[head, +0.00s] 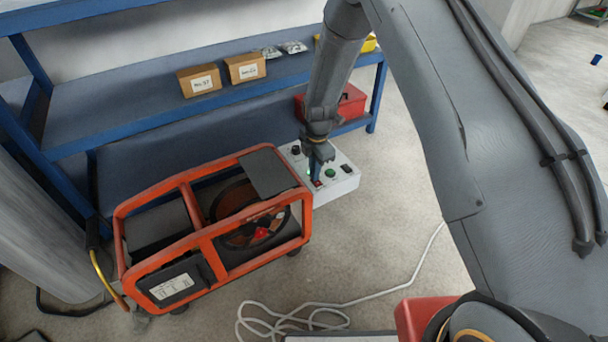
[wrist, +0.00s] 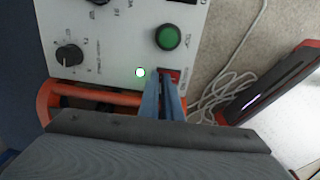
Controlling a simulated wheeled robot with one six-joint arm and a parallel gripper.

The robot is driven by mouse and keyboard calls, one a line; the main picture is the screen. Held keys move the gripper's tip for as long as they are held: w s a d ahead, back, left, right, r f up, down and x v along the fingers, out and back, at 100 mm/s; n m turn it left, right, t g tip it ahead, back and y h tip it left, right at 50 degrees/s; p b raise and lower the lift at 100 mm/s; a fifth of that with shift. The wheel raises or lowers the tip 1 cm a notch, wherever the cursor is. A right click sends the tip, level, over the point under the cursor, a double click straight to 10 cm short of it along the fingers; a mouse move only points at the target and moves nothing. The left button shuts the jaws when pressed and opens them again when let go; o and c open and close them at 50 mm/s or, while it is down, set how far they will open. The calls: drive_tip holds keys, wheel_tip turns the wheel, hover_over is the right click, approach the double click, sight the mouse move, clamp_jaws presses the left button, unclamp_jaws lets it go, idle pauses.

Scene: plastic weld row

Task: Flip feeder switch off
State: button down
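A white control box (head: 345,187) stands at the right end of the orange-framed machine. Its panel (wrist: 110,35) carries a red switch (wrist: 175,75), a lit green lamp (wrist: 140,72) and a green button (wrist: 168,37). The red switch is partly hidden by my fingers, so its position cannot be read. My gripper (wrist: 160,78) has its two blue-grey fingers close together, with their tips over the red switch and just right of the lamp. I cannot tell whether they touch it. In the head view my gripper (head: 317,176) points down at the panel. Nothing shows held between the fingers.
A black dial (wrist: 69,55) sits left on the panel. The orange-framed machine (head: 205,230) adjoins the box. A blue shelf (head: 130,115) with cardboard boxes (head: 245,68) and a red toolbox (head: 350,103) stands behind. White cable (head: 285,318) lies loose on the floor.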

drive_tip(key=shift+s+f, duration=0.1)
drive_tip(key=shift+f, duration=0.3)
drive_tip(key=shift+a, duration=0.15)
drive_tip(key=shift+f, duration=0.15)
drive_tip(key=shift+s+d+p, duration=0.4)
drive_tip(key=shift+s+p, duration=0.3)
drive_tip(key=shift+p, duration=0.05)
drive_tip(key=shift+d, duration=0.1)
wheel_tip(320, 180, up, 15)
drive_tip(key=w+p, duration=0.1)
drive_tip(key=p, duration=0.2)
drive_tip(key=shift+a+p, duration=0.25)
drive_tip(key=shift+p, duration=0.05)
